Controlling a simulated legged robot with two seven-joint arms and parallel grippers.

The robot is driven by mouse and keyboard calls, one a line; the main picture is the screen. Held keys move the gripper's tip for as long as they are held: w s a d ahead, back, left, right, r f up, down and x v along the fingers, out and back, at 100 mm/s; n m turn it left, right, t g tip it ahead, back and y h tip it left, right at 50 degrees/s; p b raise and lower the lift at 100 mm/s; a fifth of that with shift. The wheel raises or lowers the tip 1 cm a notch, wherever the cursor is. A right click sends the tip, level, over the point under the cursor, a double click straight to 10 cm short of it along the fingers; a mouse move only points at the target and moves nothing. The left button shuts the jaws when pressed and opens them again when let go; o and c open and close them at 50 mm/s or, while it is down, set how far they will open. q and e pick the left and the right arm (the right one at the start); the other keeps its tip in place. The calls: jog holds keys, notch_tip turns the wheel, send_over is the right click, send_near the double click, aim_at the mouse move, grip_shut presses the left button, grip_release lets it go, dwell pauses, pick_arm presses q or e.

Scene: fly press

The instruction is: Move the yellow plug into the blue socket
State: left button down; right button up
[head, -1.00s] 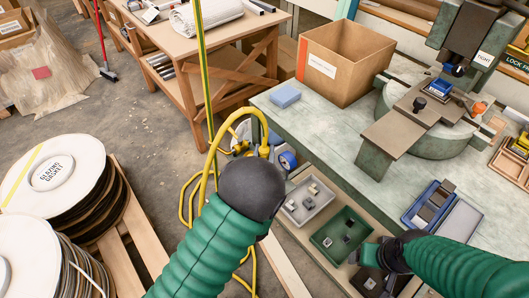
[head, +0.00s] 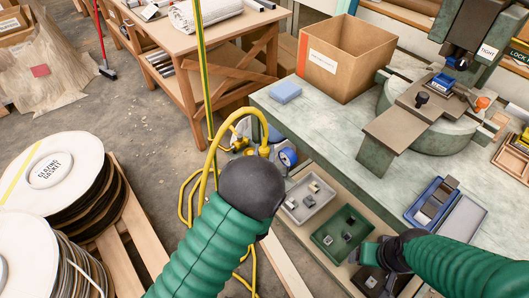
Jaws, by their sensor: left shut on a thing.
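My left arm comes up from the bottom middle, and its dark round wrist hides most of my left gripper (head: 263,154). The gripper is shut on the yellow plug (head: 264,150) at the end of a looped yellow cable (head: 243,110); only the plug's upper part shows above the wrist. The blue socket (head: 287,157) is a round blue piece just right of the plug, beside the bench's left edge. In the picture a small gap lies between them; the depth between them is unclear. My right gripper (head: 372,262) is low at the right by the parts trays; its fingers are unclear.
The bench (head: 310,115) carries a cardboard box (head: 345,65), a blue block (head: 285,92) and the press (head: 435,110). A grey tray (head: 302,211) and a green tray (head: 328,248) hold small parts. Cable reels (head: 50,170) stand at left.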

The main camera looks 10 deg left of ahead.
pick_arm(q)
jog(key=shift+f, duration=0.1)
jog(key=shift+f+b, duration=0.55)
jog(key=c, duration=1.1)
grip_release()
jog(key=shift+o, duration=0.5)
jog(key=shift+o, duration=0.4)
jog(key=shift+o, duration=1.4)
